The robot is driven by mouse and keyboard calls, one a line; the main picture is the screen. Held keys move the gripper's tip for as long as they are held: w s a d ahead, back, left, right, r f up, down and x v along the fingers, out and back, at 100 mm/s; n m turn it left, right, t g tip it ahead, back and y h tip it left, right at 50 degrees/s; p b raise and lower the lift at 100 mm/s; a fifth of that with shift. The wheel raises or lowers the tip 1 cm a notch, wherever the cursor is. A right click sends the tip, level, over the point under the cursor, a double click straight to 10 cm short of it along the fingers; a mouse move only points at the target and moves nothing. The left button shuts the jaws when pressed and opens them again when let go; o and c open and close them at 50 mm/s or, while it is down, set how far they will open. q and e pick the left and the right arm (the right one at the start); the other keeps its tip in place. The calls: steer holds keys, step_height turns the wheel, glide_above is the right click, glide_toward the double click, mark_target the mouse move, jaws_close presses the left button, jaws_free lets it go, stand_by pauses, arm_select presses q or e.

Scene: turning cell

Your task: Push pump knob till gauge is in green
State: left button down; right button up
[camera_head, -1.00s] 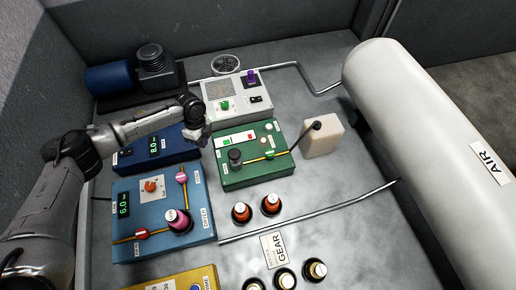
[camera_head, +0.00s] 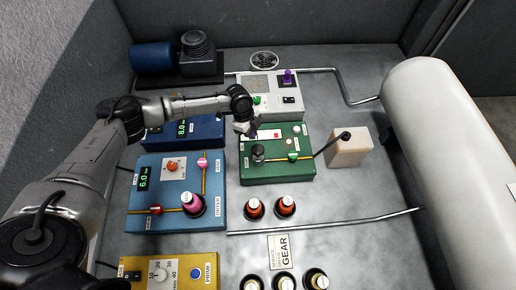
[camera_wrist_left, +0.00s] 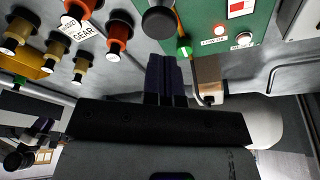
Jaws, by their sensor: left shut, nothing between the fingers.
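The green panel box (camera_head: 250,176) carries a black round knob (camera_head: 258,153), which also shows at the top of the left wrist view (camera_wrist_left: 158,22). I cannot tell for sure that it is the pump knob. Behind it is a white gauge strip with a red mark (camera_head: 277,135), partly covered by my arm; in the left wrist view, only part of the strip (camera_wrist_left: 241,8) shows. My left gripper (camera_head: 247,131) is shut and empty over the panel's back left corner, just behind the knob and apart from it. The needle reading is not legible. My right gripper is not in view.
The blue box (camera_head: 140,209) with a 6.0 display stands left of the green panel. A grey box (camera_head: 289,103) stands behind it. A beige container (camera_head: 348,148) and a large white air tank (camera_head: 450,145) are right. Orange-topped bottles (camera_head: 285,206) stand in front.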

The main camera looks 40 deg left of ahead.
mark_target(257, 148)
arm_select(q)
steer(key=b+x, duration=0.5)
steer(key=shift+f, duration=0.35)
steer(key=shift+d+f+b, duration=0.25)
steer(key=shift+f+b, duration=0.3)
steer(key=shift+f, duration=0.05)
steer(key=shift+f, duration=0.1)
